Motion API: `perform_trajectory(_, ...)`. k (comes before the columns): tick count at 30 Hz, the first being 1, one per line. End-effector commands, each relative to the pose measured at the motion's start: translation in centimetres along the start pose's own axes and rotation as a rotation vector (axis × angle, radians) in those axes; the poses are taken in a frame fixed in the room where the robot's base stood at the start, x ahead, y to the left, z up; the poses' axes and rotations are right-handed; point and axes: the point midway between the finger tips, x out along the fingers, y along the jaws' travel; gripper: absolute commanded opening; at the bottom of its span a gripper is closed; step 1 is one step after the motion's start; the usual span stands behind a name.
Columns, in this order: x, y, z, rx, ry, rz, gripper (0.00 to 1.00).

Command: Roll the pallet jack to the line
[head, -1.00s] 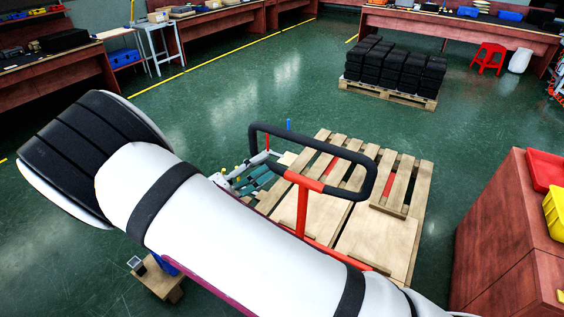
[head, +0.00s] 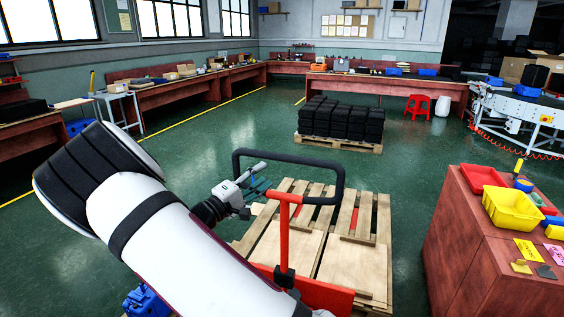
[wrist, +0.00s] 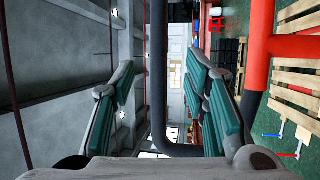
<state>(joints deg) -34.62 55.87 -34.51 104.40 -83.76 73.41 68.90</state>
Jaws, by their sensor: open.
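The pallet jack has a red post (head: 284,235) and a black loop handle (head: 338,172). It stands at a wooden pallet (head: 365,268) in the head view. My gripper (head: 262,178) is at the left side of the handle loop, with its fingers pointing away. In the wrist view the gripper (wrist: 160,100) is open, with teal pads on both sides. The black handle bar (wrist: 158,70) shows in the gap between the pads. I cannot tell whether the bar lies within the fingers' reach or touches them. The white curved conveyor (head: 520,112) is at the far right.
A pallet with black crates (head: 340,122) stands beyond the jack. A red-brown cabinet (head: 480,250) with a yellow bin (head: 512,210) is close on the right. A red stool (head: 418,106) stands by the back benches. Green floor (head: 225,130) is clear to the left and ahead.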

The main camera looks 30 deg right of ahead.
Motion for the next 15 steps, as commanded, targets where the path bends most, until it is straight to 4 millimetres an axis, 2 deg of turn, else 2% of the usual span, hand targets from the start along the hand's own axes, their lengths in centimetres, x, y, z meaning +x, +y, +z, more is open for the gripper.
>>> perform_trajectory(1,1.1,0.1,0.2,-0.001,-0.004,0.002,0.41)
perform_trajectory(9,6.4,0.1,0.1,-0.001,-0.003,0.002,0.41)
perform_trajectory(15,9.5,0.1,0.1,0.0,-0.002,0.002,0.41)
